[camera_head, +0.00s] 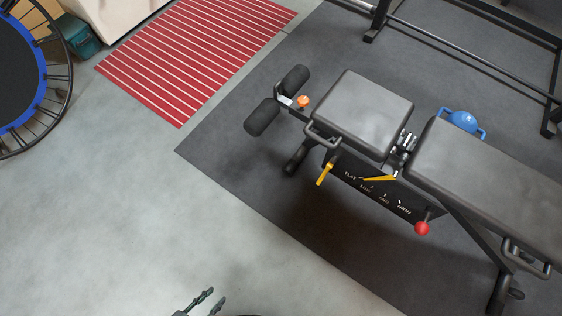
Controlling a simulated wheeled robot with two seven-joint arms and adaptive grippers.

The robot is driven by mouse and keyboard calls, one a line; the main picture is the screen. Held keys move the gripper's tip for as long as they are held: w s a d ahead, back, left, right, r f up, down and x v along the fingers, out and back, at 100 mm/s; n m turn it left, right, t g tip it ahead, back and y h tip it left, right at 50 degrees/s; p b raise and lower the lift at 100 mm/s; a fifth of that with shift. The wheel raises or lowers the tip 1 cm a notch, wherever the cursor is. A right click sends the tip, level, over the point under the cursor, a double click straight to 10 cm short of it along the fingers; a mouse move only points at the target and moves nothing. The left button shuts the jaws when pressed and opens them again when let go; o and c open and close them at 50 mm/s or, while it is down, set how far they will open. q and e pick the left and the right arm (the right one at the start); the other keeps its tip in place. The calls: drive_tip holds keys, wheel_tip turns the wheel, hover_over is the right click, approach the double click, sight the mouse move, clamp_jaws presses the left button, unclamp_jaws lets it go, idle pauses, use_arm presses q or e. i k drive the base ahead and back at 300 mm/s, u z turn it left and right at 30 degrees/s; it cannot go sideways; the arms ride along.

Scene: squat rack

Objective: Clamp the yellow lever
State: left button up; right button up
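A yellow lever (325,173) hangs from the side of a black weight bench, below the front end of the seat pad (365,112). It slants down to the left and nothing touches it. A second yellow piece, a thin pointer (380,178), lies against the bench's dark side plate with white lettering. My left gripper (214,297) is at the bottom edge, well below and left of the lever. Its two dark fingers are apart with nothing visible between them. The rest of it is cut off by the frame. My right gripper is not in view.
The bench has foam rollers (262,117), an orange knob (303,102) and a red knob (422,228). A trampoline (22,75) and red striped mat (190,55) are at left. The grey floor between gripper and bench is clear.

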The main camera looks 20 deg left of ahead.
sight(329, 166)
drive_tip(key=u, duration=1.6)
drive_tip(key=i, duration=1.7)
drive_tip(key=z, duration=2.7)
